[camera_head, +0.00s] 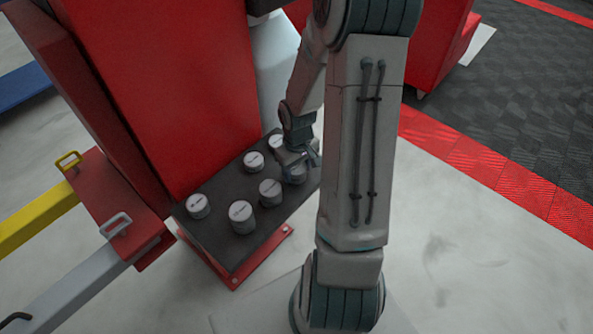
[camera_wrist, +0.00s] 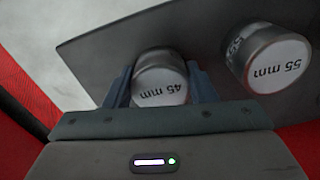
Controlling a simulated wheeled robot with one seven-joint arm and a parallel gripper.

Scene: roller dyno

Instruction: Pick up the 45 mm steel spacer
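The 45 mm steel spacer (camera_wrist: 160,84) is a short grey cylinder with a white top label, read upside down in the wrist view. It stands on the dark tabletop (camera_wrist: 110,55). My gripper (camera_wrist: 160,78) has one finger on each side of it, very close to its sides. Whether both fingers press on it is not clear. In the head view my gripper (camera_head: 301,164) is low over the right side of the table and partly hides the spacer beneath it.
A 55 mm spacer (camera_wrist: 268,62) stands just right of my gripper in the wrist view. Several other labelled spacers, such as the large front one (camera_head: 242,217), stand on the same table. A tall red cabinet (camera_head: 170,90) rises behind the table's left side.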

